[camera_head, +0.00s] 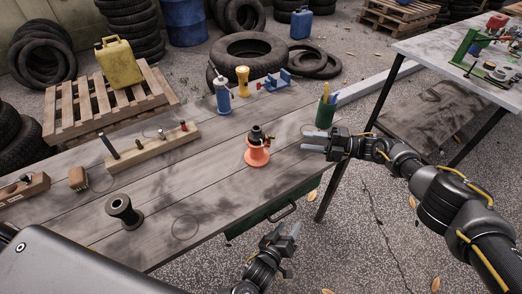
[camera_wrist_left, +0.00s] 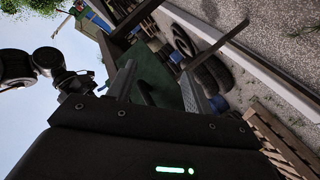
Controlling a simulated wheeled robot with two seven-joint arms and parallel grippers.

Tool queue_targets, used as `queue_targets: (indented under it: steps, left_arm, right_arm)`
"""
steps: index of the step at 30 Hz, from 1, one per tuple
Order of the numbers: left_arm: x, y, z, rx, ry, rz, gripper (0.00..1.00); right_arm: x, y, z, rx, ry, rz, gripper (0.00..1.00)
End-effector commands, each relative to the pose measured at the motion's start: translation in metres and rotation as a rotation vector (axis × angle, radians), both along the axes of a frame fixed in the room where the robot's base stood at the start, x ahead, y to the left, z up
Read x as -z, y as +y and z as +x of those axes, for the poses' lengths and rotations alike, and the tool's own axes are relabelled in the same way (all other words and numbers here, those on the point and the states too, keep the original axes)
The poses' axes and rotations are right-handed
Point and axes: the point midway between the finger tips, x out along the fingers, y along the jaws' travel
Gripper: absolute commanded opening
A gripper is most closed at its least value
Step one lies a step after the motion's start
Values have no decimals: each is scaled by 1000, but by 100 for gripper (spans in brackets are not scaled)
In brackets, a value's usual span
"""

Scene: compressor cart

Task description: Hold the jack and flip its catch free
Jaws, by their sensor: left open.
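The jack (camera_head: 257,153) stands upright on the wooden table, with an orange-red body, a dark top and a small orange part at its upper right side. Which part is its catch is too small to tell. My right gripper (camera_head: 313,142) is to the right of the jack, at about its height in the picture, apart from it, with its fingers spread and empty. My left gripper (camera_head: 289,235) is low in front of the table's front edge, away from the jack. Its two fingers stand apart and empty in the left wrist view (camera_wrist_left: 158,92). The jack is not visible there.
On the wooden table (camera_head: 200,200) are a dark spool (camera_head: 124,212), a wooden block with upright tools (camera_head: 155,148), a blue bottle (camera_head: 222,95), a yellow-topped object (camera_head: 242,80), a blue vise (camera_head: 275,82) and a green cup (camera_head: 326,110). Bare boards surround the jack.

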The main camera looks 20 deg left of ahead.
Motion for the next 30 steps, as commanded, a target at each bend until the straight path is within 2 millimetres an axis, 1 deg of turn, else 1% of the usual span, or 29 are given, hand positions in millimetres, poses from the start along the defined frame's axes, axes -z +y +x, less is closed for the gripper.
queue_targets:
  steps: [1,4,5,6,8,9,11,15,17,18,21,25,27,30]
  left_arm:
    - [-22,-12,2,0,-35,-66,51]
    - [-62,-30,3,-4,-91,-197,51]
    - [-75,-33,4,-8,-109,-228,51]
    - [-91,-36,6,-18,-138,-256,51]
    - [-115,-33,16,-51,-190,-247,51]
    - [-128,-26,25,-85,-224,-198,51]
    - [-143,-14,38,-136,-265,-113,51]
    - [-179,19,65,-268,-328,105,51]
    - [-195,36,74,-332,-337,206,51]
    - [-205,47,79,-375,-336,273,51]
    - [-225,73,88,-464,-313,427,51]
    - [-241,99,93,-544,-259,581,51]
    - [-246,108,93,-570,-231,639,51]
    - [-251,117,94,-592,-201,693,51]
  right_arm:
    - [0,0,0,0,0,0,36]
    - [0,0,0,0,0,0,36]
    - [0,0,0,0,0,0,36]
    - [0,0,0,0,0,0,36]
    - [0,0,0,0,0,0,36]
    - [0,0,0,0,0,0,36]
    - [0,0,0,0,0,0,36]
    - [0,0,0,0,0,0,36]
    - [0,0,0,0,0,0,36]
    - [0,0,0,0,0,0,36]
    - [0,0,0,0,0,0,36]
    - [0,0,0,0,0,0,36]
    - [0,0,0,0,0,0,36]
    - [0,0,0,0,0,0,36]
